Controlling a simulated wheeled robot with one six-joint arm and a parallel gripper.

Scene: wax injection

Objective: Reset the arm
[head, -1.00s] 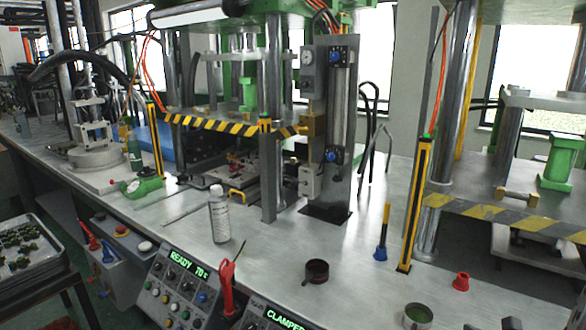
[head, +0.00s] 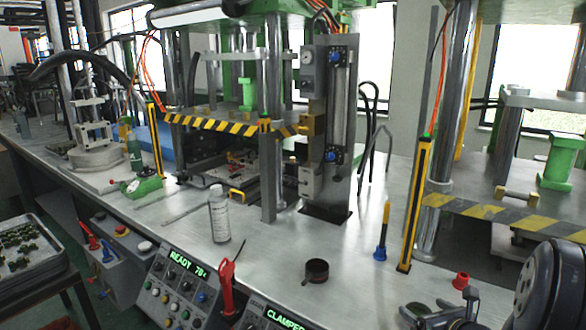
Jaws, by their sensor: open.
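My gripper (head: 440,310) shows at the bottom right of the head view, low over the front of the metal bench (head: 340,250). Its jaws are apart. It is partly cut off by the lower edge of the picture. A dark, rounded link of my arm stands to its right. A small cup with green contents shows only in part behind the gripper, and I cannot tell whether they touch.
A red cup (head: 461,281) stands just behind the gripper. A dark round cup (head: 316,271), a white bottle (head: 219,214) and a blue-based tool (head: 381,240) stand farther left. Striped guard bars (head: 225,126) front the presses. The bench between is partly clear.

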